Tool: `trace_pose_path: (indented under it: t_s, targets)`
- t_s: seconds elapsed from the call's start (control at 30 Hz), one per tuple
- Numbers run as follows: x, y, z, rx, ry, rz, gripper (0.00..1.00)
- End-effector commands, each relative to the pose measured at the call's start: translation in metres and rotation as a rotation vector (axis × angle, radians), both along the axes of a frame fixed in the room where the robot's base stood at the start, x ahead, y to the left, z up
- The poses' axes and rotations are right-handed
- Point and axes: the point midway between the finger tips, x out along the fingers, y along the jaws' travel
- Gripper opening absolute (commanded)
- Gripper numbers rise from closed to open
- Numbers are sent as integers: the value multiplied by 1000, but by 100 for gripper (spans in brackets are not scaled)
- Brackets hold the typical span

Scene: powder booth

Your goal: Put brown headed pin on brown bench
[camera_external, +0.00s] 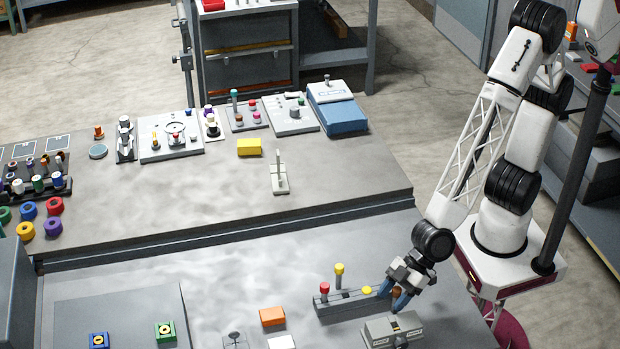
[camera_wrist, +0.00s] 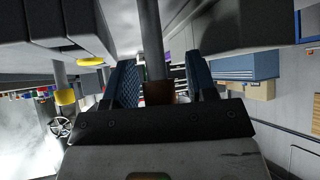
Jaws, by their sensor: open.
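A brown headed pin (camera_external: 397,293) stands between the fingers of my gripper (camera_external: 400,297) in the external view. In the wrist view its brown head (camera_wrist: 158,92) is close to the palm, and a grey shaft runs away from it. The blue finger pads of my gripper (camera_wrist: 162,84) are on either side of the head, with visible gaps. My gripper is open around the pin. The pin's lower end is hidden, so I cannot tell whether it stands in the dark rack or the grey block. I cannot make out a clearly brown bench.
A dark rack (camera_external: 340,304) holds a red headed pin (camera_external: 324,289) and yellow headed pins (camera_external: 339,270), left of my gripper. A grey labelled block (camera_external: 382,331) is just below my gripper. An orange block (camera_external: 272,316) lies farther left. The rear bench (camera_external: 330,185) has clear room at its right.

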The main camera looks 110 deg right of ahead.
Motion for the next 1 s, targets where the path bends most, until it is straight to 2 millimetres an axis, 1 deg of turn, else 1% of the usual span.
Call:
trace_pose_path:
  t_s: [0.23,0.6,1.0]
  targets:
    - [-11,-4,13,0,-1,2,52]
    - [-38,-15,42,0,-1,2,52]
    - [-63,-26,68,0,0,0,52]
